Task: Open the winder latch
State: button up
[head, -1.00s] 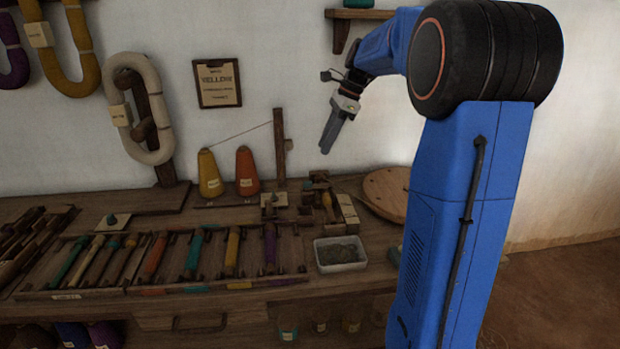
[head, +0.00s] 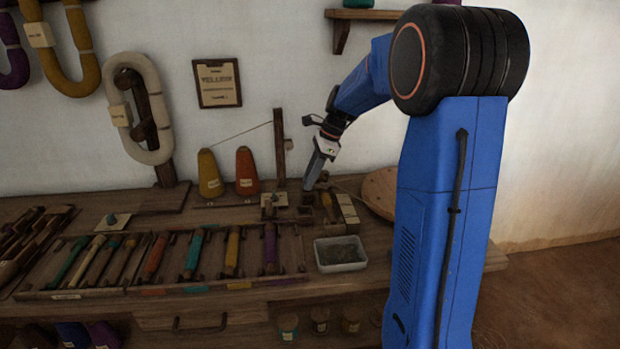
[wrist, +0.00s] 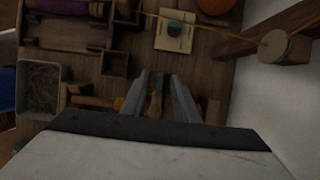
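My gripper (head: 311,183) points down over the back right of the bench, just above the small wooden winder (head: 328,206). In the wrist view the two fingers of my gripper (wrist: 158,88) are apart, with a gap between them. The winder's wooden parts (wrist: 95,102) show beside and below the fingers there. A narrow brownish upright piece (wrist: 155,98) shows in the gap; I cannot tell whether it is the latch. No contact is visible. The latch itself is too small and dark to make out.
A grey tray (head: 340,266) stands in front of the winder. A wooden post (head: 279,150) with a thread rises behind left, near yellow (head: 209,174) and red (head: 246,172) cones. A round wooden board (head: 381,190) lies to the right. A rack of bobbins fills the front left.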

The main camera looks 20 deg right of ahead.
grip_shut()
jog(key=shift+n, duration=0.3)
jog(key=n+g, duration=0.1)
jog(key=n, duration=0.2)
jog(key=shift+w+g, duration=0.15)
jog(key=shift+g, duration=0.15)
jog(key=n+g, duration=0.1)
jog(key=n, duration=0.3)
jog(key=shift+w, duration=0.15)
jog(key=n+g, duration=0.1)
jog(key=n, duration=0.1)
jog(key=n+g+h, duration=0.1)
jog(key=n, duration=0.2)
jog(key=shift+w+a+n, duration=0.1)
jog(key=shift+w+n, duration=0.05)
jog(key=shift+n, duration=0.15)
jog(key=shift+a+n+g+h, duration=0.1)
jog(key=shift+n+g+h, duration=0.25)
jog(key=shift+n, duration=0.8)
jog(key=shift+n+g+h, duration=0.15)
jog(key=shift+n+h, duration=0.4)
jog(key=shift+n, duration=0.6)
